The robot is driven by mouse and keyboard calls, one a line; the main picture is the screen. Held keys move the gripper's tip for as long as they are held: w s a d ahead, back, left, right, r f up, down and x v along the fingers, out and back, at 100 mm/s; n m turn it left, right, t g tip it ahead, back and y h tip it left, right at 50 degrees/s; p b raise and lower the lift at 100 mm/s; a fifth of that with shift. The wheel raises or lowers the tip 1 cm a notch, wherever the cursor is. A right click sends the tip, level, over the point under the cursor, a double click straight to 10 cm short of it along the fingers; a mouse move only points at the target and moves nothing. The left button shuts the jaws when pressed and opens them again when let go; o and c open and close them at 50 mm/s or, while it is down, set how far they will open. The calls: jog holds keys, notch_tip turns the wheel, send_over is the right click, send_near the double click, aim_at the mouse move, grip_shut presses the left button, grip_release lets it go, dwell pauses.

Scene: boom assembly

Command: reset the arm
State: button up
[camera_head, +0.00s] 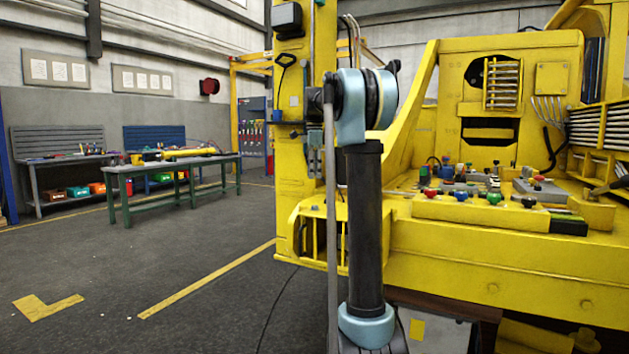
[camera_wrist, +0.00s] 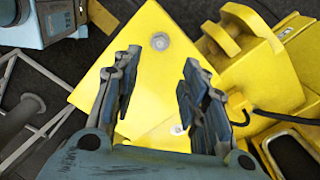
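In the wrist view my gripper (camera_wrist: 158,70) is open, with its two jointed blue-grey fingers apart. No object shows held between them. Behind the gap lies a yellow plate (camera_wrist: 146,30) with a round grey bolt. I cannot tell how far the fingertips are from it. In the head view my arm (camera_head: 364,225) stands upright in the middle, a black tube between light-blue joints. My gripper cannot be made out in the head view.
A large yellow machine (camera_head: 470,265) fills the right side, close to my arm, with colored knobs on its deck. A green-legged workbench (camera_head: 178,165) stands at left. Open floor (camera_head: 130,255) lies at front left. Yellow brackets (camera_wrist: 240,60) crowd the wrist view's right.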

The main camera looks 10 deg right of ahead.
dwell(0.3)
jog(key=s+f+n+t, duration=0.1)
jog(key=s+f+n, duration=0.45)
jog(key=s, duration=0.75)
jog(key=s+f+n, duration=0.5)
jog(key=s+f, duration=0.1)
jog(key=s, duration=0.6)
jog(key=s+f+n+t, duration=0.1)
jog(key=s+f+n, duration=0.7)
jog(key=s+f, duration=1.1)
notch_tip(320, 180, down, 3)
jog(key=shift+d+f, duration=0.2)
jog(key=shift+d, duration=0.1)
jog(key=shift+s+n, duration=0.1)
jog(key=shift+n, duration=0.15)
jog(key=shift+w+f, duration=0.2)
jog(key=shift+w, duration=0.25)
